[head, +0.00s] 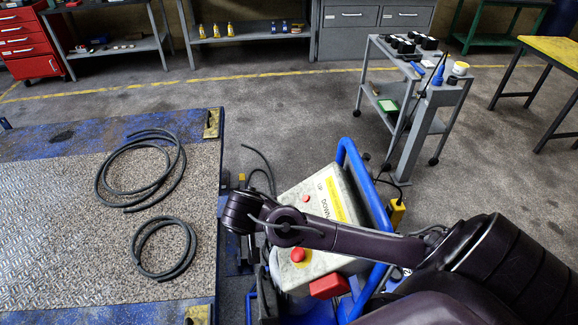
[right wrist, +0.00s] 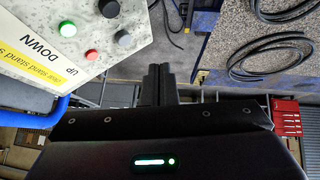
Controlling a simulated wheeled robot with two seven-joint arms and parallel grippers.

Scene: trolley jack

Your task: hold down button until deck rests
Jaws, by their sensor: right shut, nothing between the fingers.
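The control box (head: 320,190) has a pale sloping face marked DOWN, with a red knob (head: 298,255) near its lower end. In the right wrist view the box face (right wrist: 35,50) fills the upper left. My right gripper (right wrist: 160,70) is shut and empty, beside the box face, apart from the buttons in that picture. In the head view my right arm crosses the box and hides part of it. The textured metal deck (head: 60,220) lies at left; whether it rests cannot be told.
Two coiled dark cables (head: 150,165) lie on the deck. A blue tubular rail (head: 365,190) curves around the box's right side. A grey trolley (head: 385,100) and a post stand beyond it. Open floor (head: 270,110) lies between the deck and the trolley.

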